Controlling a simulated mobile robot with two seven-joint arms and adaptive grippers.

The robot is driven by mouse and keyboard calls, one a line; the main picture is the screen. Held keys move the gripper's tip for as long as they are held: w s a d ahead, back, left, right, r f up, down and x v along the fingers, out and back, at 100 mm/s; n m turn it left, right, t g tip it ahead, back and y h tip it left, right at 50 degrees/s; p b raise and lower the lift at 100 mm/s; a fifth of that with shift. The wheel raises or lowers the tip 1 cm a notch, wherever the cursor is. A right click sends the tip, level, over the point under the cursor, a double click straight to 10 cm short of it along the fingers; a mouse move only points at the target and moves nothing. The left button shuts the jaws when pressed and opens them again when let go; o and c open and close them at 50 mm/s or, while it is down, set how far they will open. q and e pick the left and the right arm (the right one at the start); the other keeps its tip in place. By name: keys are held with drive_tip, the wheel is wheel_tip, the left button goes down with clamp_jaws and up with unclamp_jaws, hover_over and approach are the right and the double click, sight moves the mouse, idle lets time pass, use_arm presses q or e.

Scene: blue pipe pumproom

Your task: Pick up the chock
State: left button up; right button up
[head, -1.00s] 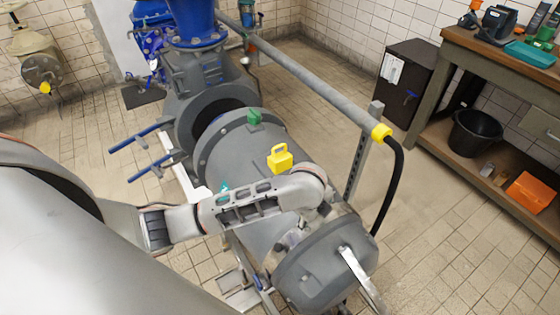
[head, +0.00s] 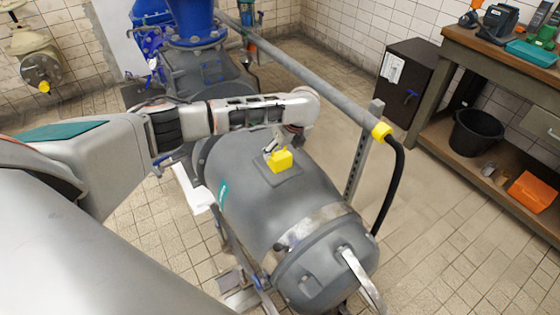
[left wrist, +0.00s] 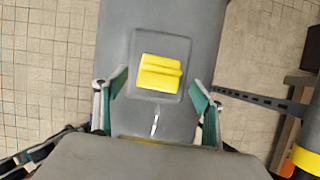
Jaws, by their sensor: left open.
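The yellow chock (head: 281,161) sits on a flat square pad on top of the grey motor housing (head: 265,205). In the left wrist view the chock (left wrist: 160,72) lies near the middle of the pad, with a ridge running across it. My left gripper (head: 277,149) is over the chock, coming down from the arm. In the wrist view the open left gripper (left wrist: 159,92) has one green-padded finger on each side, with clear gaps to the chock. I cannot tell exactly how high the fingertips are. My right gripper is not in view.
A grey rail (head: 310,78) runs along the right of the motor, with a black hose (head: 392,185) at its yellow end. A blue valve (head: 195,25) stands behind. A workbench (head: 460,45) with a black bucket (head: 478,132) is at the right. Tiled floor is free between.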

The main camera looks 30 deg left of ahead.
sight(280, 155)
use_arm(q)
drive_tip(key=b+x, duration=0.1)
drive_tip(key=x, duration=0.3)
drive_tip(key=shift+s+f+b, duration=0.15)
drive_tip(key=shift+f+b, duration=0.25)
drive_tip(key=shift+f, duration=0.35)
drive_tip(key=shift+a+r, duration=0.1)
drive_tip(key=c, duration=1.5)
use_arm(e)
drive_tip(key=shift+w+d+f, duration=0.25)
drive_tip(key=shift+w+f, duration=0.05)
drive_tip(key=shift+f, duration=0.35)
